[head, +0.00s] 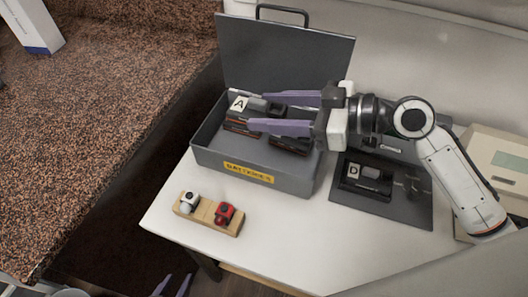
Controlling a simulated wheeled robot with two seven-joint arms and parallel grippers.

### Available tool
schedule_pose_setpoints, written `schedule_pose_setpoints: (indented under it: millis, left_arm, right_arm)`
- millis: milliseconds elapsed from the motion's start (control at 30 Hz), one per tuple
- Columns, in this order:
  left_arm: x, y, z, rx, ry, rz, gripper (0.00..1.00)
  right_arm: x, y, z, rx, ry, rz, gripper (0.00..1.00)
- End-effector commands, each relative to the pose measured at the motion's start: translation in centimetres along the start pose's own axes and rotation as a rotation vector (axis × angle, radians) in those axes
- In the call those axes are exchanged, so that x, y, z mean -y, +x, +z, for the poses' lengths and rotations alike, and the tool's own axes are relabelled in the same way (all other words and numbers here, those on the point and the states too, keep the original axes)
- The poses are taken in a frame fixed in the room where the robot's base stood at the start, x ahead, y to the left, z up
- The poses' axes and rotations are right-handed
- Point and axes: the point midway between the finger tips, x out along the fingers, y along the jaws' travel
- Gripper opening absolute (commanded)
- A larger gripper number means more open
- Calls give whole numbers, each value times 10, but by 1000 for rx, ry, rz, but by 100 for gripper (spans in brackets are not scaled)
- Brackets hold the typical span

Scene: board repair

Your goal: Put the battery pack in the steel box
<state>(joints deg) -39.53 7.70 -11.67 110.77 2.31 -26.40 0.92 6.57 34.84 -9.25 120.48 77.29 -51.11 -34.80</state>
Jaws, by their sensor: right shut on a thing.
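The grey steel box (215,160) stands on the white table with its lid (285,55) raised. A yellow label is on its front wall. My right gripper (256,108) reaches in from the right, over the box. Its purple fingers are shut on a dark battery pack (238,104) marked "A", which is inside the box outline. Whether this pack touches the floor is hidden. Another dark pack (290,145) shows beneath the near finger. A pack marked "D" (362,180) lies on a dark mat (405,210) to the right. My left gripper (172,285) shows only its parted fingertips at the bottom edge.
A wooden block (208,214) with a white and a red knob stands in front of the box. A beige device (495,160) is at the right. A brown speckled counter (100,120) lies left, across a dark gap. The table's front middle is clear.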

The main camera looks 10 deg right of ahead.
Motion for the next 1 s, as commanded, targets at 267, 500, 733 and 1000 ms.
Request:
schedule_pose_setpoints:
  millis: [267, 500, 733, 1000]
  left_arm:
    - [-2, 3, -2, -9, 1, 3, 31]
    - [-1, 4, -1, -7, 1, 2, 31]
    - [0, 7, -2, -11, 2, 0, 31]
    - [1, 7, -5, -17, 3, -1, 31]
  right_arm:
    - [-1, 18, 41, -1, 6, 2, 13]
    - [-1, 25, 65, 0, 3, 3, 13]
    - [-1, 32, 92, 0, 1, 3, 13]
    - [-1, 33, 93, -1, -1, 3, 13]
